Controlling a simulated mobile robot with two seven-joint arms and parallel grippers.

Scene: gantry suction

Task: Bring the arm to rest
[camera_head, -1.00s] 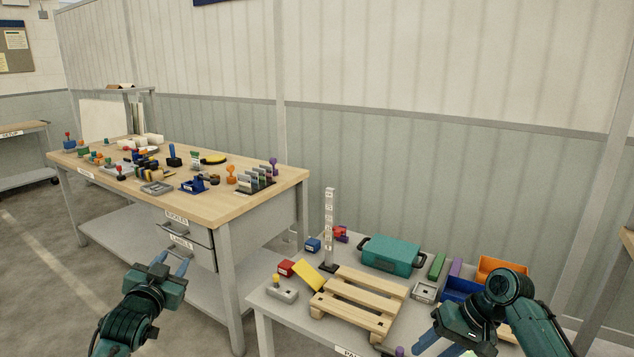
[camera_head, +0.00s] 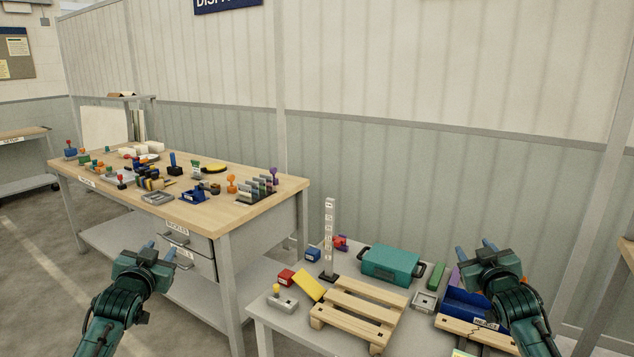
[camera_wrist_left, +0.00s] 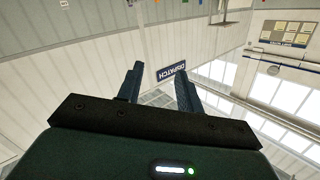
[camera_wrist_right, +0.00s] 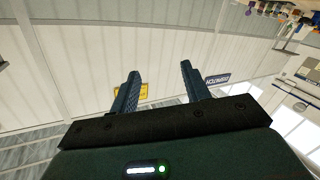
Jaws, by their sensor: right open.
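My left gripper (camera_head: 160,250) is at the lower left of the head view, raised in front of the long workbench, fingers pointing up and away. Its two fingers stand apart with nothing between them in the left wrist view (camera_wrist_left: 158,88). My right gripper (camera_head: 474,248) is raised at the right of the head view, in front of the right end of the low table. Its fingers are apart and empty in the right wrist view (camera_wrist_right: 158,85). It hides part of the table's right end, including most of the bins there.
The grey low table (camera_head: 275,320) holds a wooden pallet (camera_head: 362,305), a teal case (camera_head: 392,262), a blue bin (camera_head: 460,303), a white post (camera_head: 329,235) and small blocks. The wooden-topped workbench (camera_head: 225,207) carries many small tools. Floor shows at left.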

